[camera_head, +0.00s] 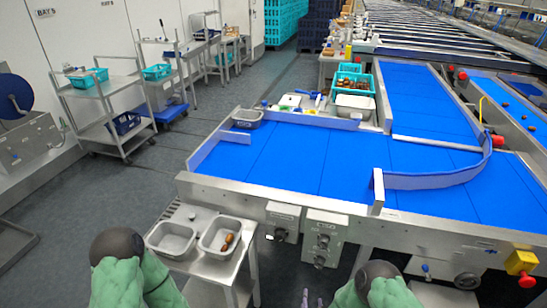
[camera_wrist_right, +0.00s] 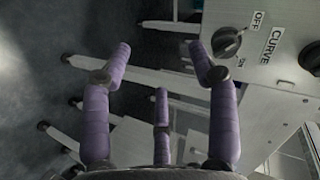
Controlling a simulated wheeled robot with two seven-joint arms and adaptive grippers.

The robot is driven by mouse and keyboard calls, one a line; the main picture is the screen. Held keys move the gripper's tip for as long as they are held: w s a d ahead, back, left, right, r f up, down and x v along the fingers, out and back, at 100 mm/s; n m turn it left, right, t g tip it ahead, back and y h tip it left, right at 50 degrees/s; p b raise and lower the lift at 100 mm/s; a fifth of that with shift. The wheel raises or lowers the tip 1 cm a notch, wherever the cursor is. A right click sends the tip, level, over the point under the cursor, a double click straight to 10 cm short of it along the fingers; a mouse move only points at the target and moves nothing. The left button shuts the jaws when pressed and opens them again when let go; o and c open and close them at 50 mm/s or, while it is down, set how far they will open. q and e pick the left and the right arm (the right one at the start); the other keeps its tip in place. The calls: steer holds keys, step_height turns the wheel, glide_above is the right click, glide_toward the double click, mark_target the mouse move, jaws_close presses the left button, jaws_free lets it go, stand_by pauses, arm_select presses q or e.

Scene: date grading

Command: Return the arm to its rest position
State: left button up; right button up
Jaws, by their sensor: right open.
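My right gripper (camera_head: 312,300) shows only as purple fingertips at the bottom edge of the head view, below the front of the conveyor. In the right wrist view the gripper (camera_wrist_right: 160,65) has its purple fingers spread apart, with nothing between them. The right arm's green sleeve is at the bottom right of the head view. My left arm shows as a green sleeve with a dark joint at the bottom left; its gripper is out of view.
A steel side stand (camera_head: 182,212) holds two steel pans; the left pan (camera_head: 172,238) looks empty and the right pan (camera_head: 220,235) holds a few brown dates. The blue conveyor (camera_head: 330,160) fills the middle. A control box marked CURVE (camera_wrist_right: 245,50) is close to the right gripper.

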steer(key=s+a+n+g+y+p, duration=0.1)
steer(key=s+n+g+y, duration=0.2)
steer(key=s+n+g, duration=0.3)
steer(key=s+a+r+n+g+y+p, duration=0.1)
steer(key=s+n+g, duration=0.4)
steer(key=s, duration=0.9)
steer(key=shift+s+a+n+g+y+p, duration=0.3)
steer(key=shift+a+n+g+y+p, duration=0.1)
steer(key=shift+a+g+y+p, duration=0.35)
steer(key=shift+d+r, duration=0.1)
